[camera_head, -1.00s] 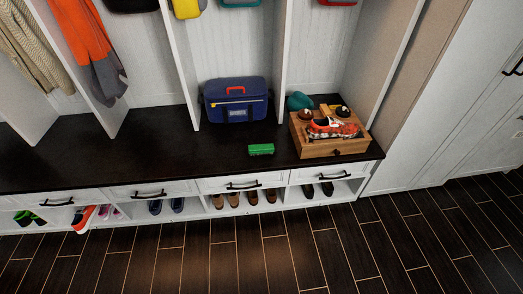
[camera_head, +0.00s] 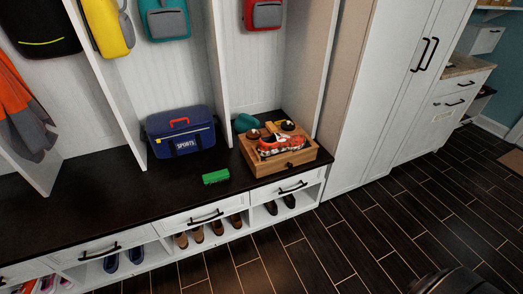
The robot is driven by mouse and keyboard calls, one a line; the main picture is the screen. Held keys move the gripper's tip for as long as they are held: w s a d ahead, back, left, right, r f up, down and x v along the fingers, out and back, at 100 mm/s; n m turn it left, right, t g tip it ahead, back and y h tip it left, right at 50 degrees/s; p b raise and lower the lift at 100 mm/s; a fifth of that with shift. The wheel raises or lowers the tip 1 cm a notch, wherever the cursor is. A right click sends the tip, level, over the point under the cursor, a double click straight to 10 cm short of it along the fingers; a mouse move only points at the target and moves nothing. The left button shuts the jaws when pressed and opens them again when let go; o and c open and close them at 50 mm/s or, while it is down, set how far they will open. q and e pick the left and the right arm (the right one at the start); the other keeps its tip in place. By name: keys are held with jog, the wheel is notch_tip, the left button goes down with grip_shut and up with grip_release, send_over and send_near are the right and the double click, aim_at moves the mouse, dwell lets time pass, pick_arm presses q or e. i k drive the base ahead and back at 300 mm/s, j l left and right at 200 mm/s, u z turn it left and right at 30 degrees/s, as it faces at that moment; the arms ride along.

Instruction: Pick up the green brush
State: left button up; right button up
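The green brush (camera_head: 216,176) lies on the dark bench top (camera_head: 110,200), near its front edge. It is in front of the blue sports bag and left of the wooden box. Nothing covers it. Neither of my grippers can be made out in the head view. A dark rounded shape shows at the bottom right edge, too cut off to identify.
A blue sports bag (camera_head: 181,133) stands behind the brush. A wooden box (camera_head: 277,165) with shoe-care items stands to its right, with a teal cap (camera_head: 246,122) behind. Drawers and shoe cubbies are below the bench. The dark floor (camera_head: 400,215) in front is clear.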

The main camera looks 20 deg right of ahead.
aim_at(211, 178)
jog(key=i+l+u, duration=0.5)
jog(key=i+l, duration=0.45)
